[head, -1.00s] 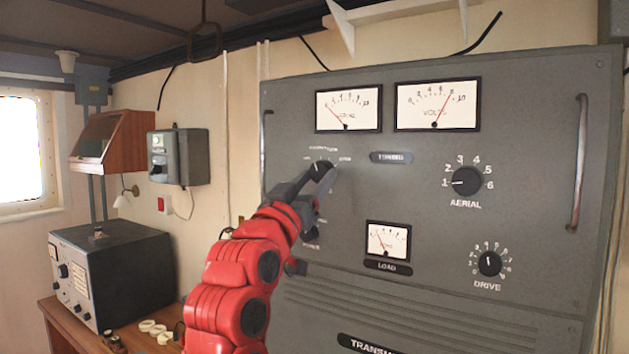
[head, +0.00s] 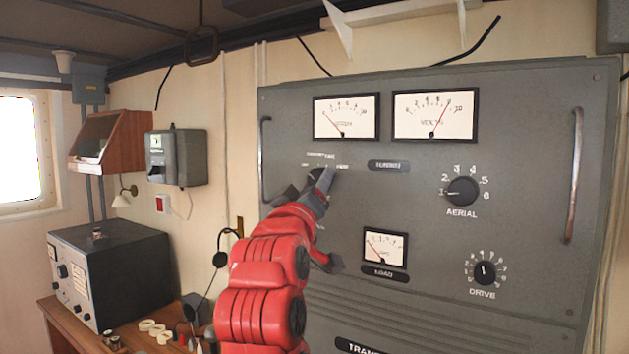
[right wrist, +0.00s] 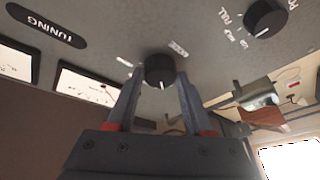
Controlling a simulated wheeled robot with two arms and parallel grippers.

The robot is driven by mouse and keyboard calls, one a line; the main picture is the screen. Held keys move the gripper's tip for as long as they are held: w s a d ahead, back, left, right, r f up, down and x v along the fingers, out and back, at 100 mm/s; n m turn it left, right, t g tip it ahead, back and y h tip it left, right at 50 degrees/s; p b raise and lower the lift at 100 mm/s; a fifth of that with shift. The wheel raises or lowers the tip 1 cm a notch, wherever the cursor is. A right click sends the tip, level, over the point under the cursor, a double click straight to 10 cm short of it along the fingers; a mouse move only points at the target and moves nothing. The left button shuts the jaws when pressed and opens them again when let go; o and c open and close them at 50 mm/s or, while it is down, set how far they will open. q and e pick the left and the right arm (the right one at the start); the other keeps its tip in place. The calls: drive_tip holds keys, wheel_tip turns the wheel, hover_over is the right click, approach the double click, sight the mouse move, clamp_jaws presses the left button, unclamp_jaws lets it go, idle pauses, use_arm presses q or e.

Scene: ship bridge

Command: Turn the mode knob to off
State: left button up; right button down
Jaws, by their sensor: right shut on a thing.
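The mode knob (head: 314,174) is a small dark round knob at the upper left of the grey transmitter panel, with small white lettering around it. In the right wrist view the black knob (right wrist: 160,68) sits between the two fingers, its white pointer line on the side facing my palm. My right gripper (head: 311,183) is shut on this knob; its fingers (right wrist: 158,92) reach along both sides of it. In the head view the fingers partly cover the knob, and its pointer cannot be read there. The lettering is too small to read surely. My left gripper is out of view.
The panel also carries an aerial knob (head: 462,191), a drive knob (head: 485,273), a load meter (head: 385,247) and two upper meters. Metal handles (head: 265,160) stand out at both sides. Another black knob (right wrist: 266,18) is close by. A desk with a grey radio (head: 110,270) is at left.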

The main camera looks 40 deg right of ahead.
drive_tip(key=shift+r+n+y+p, duration=0.15)
drive_tip(key=shift+n+y+p, duration=0.2)
drive_tip(key=shift+n, duration=0.65)
drive_tip(key=shift+t, duration=0.3)
drive_tip(key=shift+c, duration=1.4)
unclamp_jaws()
drive_tip(key=b+v, duration=0.6)
drive_tip(key=v, duration=1.1)
drive_tip(key=shift+s+a, duration=0.15)
drive_tip(key=shift+a, duration=0.05)
